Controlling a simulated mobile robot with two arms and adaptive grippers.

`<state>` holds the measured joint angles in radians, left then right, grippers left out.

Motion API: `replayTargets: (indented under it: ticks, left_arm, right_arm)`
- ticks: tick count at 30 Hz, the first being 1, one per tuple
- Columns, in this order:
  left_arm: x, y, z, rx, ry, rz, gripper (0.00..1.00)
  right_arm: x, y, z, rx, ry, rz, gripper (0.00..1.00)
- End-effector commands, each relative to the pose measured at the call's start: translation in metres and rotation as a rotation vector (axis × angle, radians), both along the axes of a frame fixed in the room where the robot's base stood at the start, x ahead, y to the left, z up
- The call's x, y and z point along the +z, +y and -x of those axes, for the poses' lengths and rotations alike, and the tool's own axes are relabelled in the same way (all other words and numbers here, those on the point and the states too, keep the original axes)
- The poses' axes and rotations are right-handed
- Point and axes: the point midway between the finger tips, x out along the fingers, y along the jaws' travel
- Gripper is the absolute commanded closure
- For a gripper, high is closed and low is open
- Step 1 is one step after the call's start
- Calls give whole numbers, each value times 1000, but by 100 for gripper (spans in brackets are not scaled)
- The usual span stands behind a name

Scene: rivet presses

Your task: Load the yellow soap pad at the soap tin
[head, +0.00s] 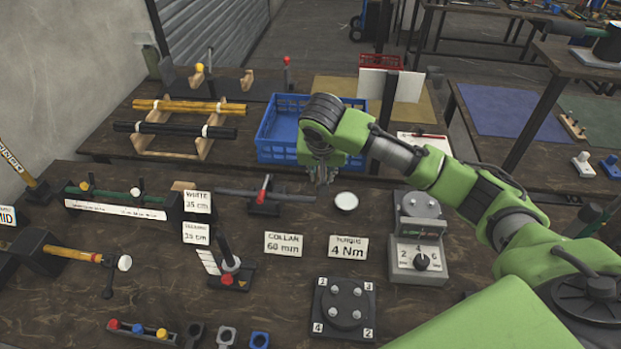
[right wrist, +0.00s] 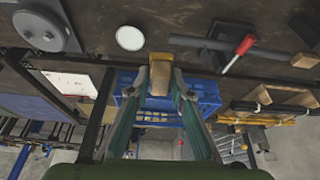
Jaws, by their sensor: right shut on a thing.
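My right gripper (head: 322,178) hangs over the bench, pointing down. In the right wrist view its two fingers (right wrist: 161,88) are shut on a small yellow-tan block, the soap pad (right wrist: 161,62). The pad's end sticks out past the fingertips. A small round dish with a white top, apparently the soap tin (head: 346,201), stands on the bench just right of and nearer than the gripper. It also shows in the right wrist view (right wrist: 130,38), close to the pad but apart from it. My left gripper is out of sight.
A grey bar in a red-handled clamp (head: 264,195) lies left of the tin. A grey torque unit with a dial (head: 420,240) stands to its right. Label cards (head: 348,247) stand in front. A blue crate (head: 285,130) is behind.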

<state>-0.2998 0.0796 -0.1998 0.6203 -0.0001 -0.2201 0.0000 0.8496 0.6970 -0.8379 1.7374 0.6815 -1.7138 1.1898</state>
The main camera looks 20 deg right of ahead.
Motion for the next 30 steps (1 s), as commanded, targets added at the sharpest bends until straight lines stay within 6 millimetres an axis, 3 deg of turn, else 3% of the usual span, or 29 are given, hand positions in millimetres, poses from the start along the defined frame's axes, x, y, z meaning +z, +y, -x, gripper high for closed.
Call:
replayTargets:
  ticks: [1, 6, 12, 20, 30]
  left_arm:
    - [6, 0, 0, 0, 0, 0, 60]
    - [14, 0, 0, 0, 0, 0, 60]
    - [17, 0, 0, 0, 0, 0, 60]
    - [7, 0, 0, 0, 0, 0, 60]
    - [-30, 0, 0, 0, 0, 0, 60]
  right_arm:
    - [-12, -17, -7, -55, 8, 1, 97]
    - [-48, -63, -21, -184, 4, 2, 97]
    - [-73, -95, -24, -257, 0, 1, 97]
    - [-86, -100, -24, -268, -1, 1, 97]
    - [-120, -99, -24, -267, -2, 0, 97]
